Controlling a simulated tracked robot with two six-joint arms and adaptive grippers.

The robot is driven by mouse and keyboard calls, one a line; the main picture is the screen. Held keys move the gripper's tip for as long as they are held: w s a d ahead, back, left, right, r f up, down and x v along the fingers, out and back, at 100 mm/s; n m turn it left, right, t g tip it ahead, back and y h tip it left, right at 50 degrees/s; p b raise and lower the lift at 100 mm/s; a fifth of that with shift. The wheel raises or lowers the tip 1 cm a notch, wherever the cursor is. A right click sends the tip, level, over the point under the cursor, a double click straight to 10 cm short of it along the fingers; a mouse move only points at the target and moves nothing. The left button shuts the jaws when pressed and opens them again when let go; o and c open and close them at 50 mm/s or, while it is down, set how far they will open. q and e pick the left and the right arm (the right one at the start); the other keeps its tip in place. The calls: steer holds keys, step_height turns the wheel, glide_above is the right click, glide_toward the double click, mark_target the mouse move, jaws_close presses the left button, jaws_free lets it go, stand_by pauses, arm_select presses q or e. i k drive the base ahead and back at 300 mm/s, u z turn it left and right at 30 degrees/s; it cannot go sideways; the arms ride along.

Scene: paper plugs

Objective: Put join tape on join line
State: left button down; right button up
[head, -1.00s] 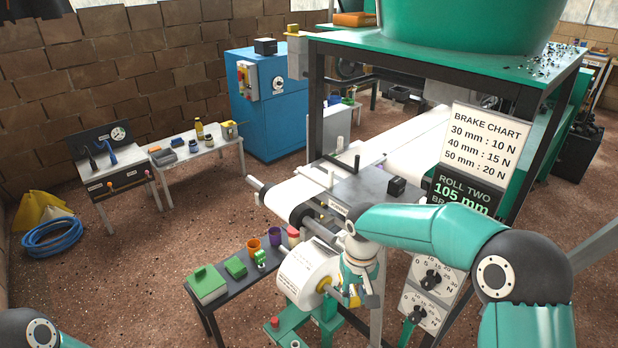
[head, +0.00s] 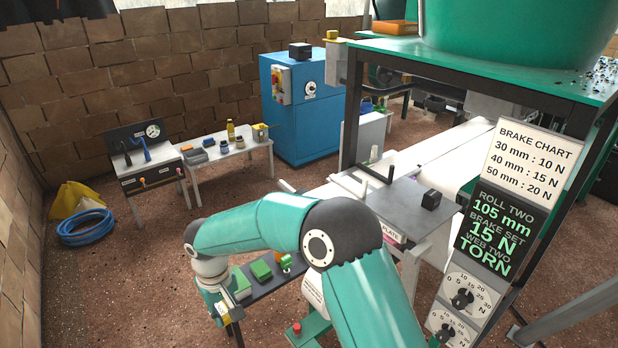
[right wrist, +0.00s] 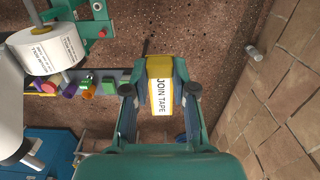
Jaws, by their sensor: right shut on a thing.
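My right gripper (right wrist: 160,98) is shut on the join tape (right wrist: 161,86), a yellow and white block with "JOIN TAPE" printed on its face. The right wrist view shows it between the two fingers, over open floor. In the head view my right gripper (head: 230,308) hangs at the left end of the dark bench, well left of the plate. The grey plate (head: 400,203) on the machine bears a label partly reading "PLATE". No join line can be made out on it. My left gripper is out of view.
The dark bench (head: 262,287) holds green blocks (head: 261,270) and coloured cups. A paper roll (head: 313,290) is partly hidden behind my right arm; it also shows in the right wrist view (right wrist: 48,50). A black block (head: 431,200) stands on the plate. Open floor lies left of the bench.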

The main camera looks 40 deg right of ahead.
mark_target(361, 182)
steer(key=u, duration=0.35)
steer(key=k, duration=1.2)
steer(key=z, duration=0.5)
steer(key=i, duration=0.75)
steer(key=z, duration=0.55)
